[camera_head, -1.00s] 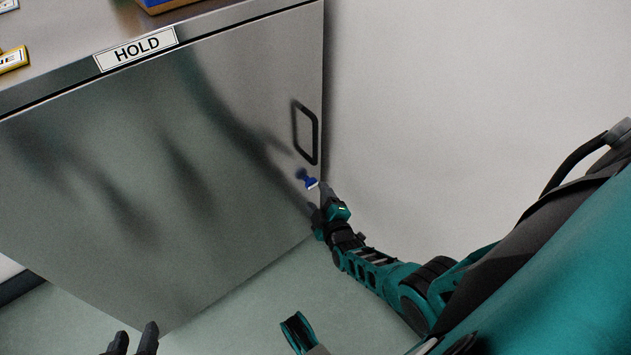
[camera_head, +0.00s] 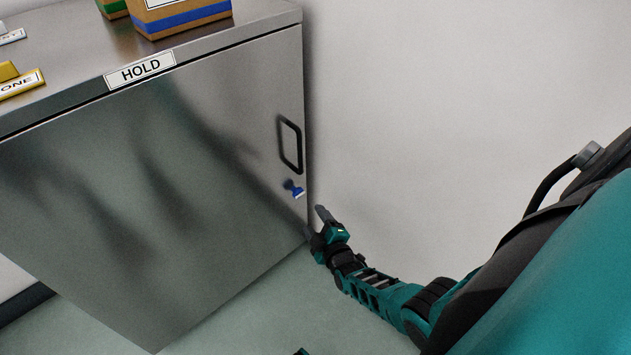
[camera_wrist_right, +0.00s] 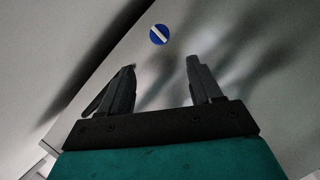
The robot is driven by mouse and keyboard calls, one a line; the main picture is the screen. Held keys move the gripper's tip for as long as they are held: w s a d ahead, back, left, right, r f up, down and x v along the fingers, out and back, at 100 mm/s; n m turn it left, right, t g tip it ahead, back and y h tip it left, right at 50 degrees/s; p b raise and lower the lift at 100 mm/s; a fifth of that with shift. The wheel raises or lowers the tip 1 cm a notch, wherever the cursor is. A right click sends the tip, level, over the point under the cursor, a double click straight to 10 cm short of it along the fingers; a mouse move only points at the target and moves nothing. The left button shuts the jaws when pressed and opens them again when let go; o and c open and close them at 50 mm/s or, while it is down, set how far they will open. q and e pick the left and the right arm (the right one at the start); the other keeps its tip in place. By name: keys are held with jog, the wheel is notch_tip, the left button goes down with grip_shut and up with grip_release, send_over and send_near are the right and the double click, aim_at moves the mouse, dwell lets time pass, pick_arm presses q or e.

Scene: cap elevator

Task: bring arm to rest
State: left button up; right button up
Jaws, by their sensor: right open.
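My right gripper (camera_head: 314,218) is open and empty beside the right edge of the steel cabinet door, just below a small blue knob with a white bar (camera_head: 294,188). A gap shows between gripper and knob. In the right wrist view the two fingers (camera_wrist_right: 160,85) stand apart with nothing between them, and the blue knob (camera_wrist_right: 158,35) is beyond them. My right arm reaches in from the lower right. My left gripper is not in view in the head view; only a small teal piece shows at the bottom edge.
The steel cabinet (camera_head: 130,220) has a black handle (camera_head: 291,145) above the knob and a HOLD label (camera_head: 140,70). A box with a blue band (camera_head: 180,15) and a yellow labelled block (camera_head: 20,85) sit on top. A bare wall (camera_head: 430,110) is to the right.

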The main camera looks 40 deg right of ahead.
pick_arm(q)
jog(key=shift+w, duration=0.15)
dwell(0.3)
pick_arm(e)
jog(key=s+a+r+m+g+y, duration=0.2)
jog(key=s+a+r+m+y, duration=0.1)
jog(key=s+a+r, duration=0.5)
jog(key=s+a+r+m+g+y, duration=0.2)
jog(key=s+a+r+m+y, duration=0.15)
jog(key=s+a+r, duration=0.45)
pick_arm(q)
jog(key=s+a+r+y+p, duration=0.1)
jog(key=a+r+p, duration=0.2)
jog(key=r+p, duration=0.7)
jog(key=p, duration=0.4)
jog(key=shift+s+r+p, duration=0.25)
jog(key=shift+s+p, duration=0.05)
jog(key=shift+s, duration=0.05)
pick_arm(e)
notch_tip(320, 180, up, 9)
jog(key=h, duration=0.1)
jog(key=shift+w+d, duration=0.15)
jog(key=shift+d, duration=0.1)
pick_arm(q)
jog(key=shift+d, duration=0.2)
pick_arm(e)
jog(key=shift+r, duration=0.1)
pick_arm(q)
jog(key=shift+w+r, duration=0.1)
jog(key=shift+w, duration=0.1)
